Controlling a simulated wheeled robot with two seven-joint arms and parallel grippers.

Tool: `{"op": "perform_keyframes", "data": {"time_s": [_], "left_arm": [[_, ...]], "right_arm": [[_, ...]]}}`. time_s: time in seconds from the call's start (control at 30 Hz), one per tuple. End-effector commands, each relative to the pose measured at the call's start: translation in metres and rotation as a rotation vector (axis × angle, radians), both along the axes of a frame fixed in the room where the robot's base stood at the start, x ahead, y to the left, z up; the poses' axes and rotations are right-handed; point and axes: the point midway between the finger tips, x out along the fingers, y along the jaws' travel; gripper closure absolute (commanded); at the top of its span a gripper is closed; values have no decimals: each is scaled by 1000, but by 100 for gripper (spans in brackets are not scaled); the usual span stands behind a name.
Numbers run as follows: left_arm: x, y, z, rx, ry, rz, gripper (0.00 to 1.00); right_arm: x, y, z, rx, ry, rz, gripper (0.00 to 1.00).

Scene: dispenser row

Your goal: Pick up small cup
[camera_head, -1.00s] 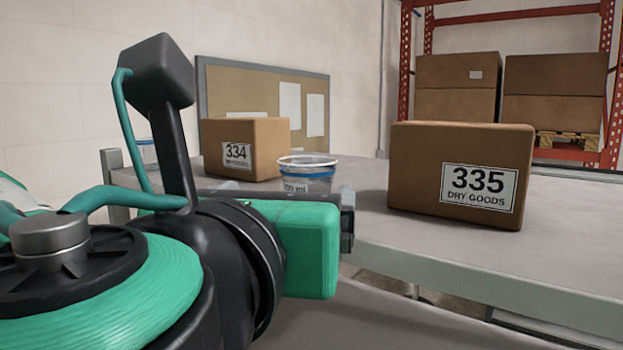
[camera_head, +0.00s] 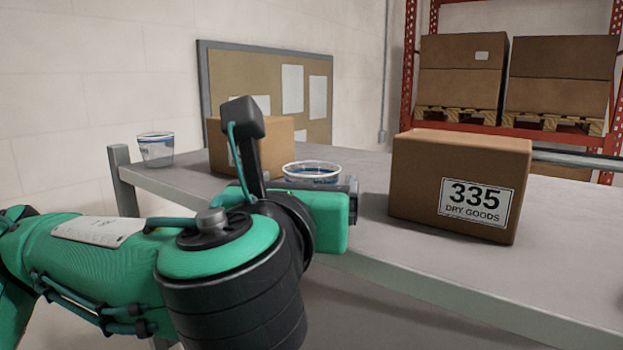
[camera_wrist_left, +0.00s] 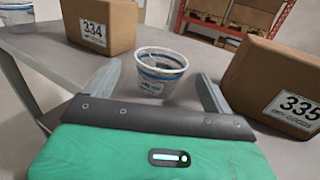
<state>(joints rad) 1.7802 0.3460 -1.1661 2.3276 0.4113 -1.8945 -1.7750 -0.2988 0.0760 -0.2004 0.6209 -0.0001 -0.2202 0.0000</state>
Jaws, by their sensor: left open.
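A clear cup with blue bands (camera_head: 312,168) stands upright on the grey table (camera_head: 400,260), just beyond my left gripper (camera_head: 335,195), which hides its lower part in the head view. In the left wrist view the cup (camera_wrist_left: 160,76) stands ahead between the two open fingers (camera_wrist_left: 158,90), with a gap to each side; no contact shows. A second similar clear cup (camera_head: 156,150) stands at the table's left end; part of it shows in the left wrist view (camera_wrist_left: 16,14). I cannot tell which cup is smaller. My right gripper is out of view.
A cardboard box marked 335 (camera_head: 460,185) stands right of the near cup. A box marked 334 (camera_wrist_left: 97,26) stands behind it to the left. A red rack (camera_head: 408,70) with boxes is at the back. The table front right is clear.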

Motion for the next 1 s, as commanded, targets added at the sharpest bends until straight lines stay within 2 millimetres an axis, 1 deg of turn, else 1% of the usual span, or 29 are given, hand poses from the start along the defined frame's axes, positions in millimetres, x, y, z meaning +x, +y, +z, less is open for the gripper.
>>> {"op": "perform_keyframes", "data": {"time_s": [0.17, 0.3, 0.5, 0.63, 0.87, 0.9, 0.97, 1.0], "left_arm": [[10, -2, 5, 1, 2, 0, 14], [24, -5, 10, 1, 3, 1, 14], [45, -8, 9, 1, 4, 2, 14], [51, -9, 7, 1, 3, 1, 14], [52, -10, 6, 0, 2, 0, 14], [52, -10, 6, 0, 2, 0, 18], [52, -10, 6, 0, 2, 0, 30], [52, -10, 6, 0, 2, 0, 37]], "right_arm": [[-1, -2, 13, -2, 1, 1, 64], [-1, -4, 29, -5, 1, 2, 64], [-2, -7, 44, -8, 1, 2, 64], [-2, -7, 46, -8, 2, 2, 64], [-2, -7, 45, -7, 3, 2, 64], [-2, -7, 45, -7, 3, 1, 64], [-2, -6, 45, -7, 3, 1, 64], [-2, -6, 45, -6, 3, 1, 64]]}}
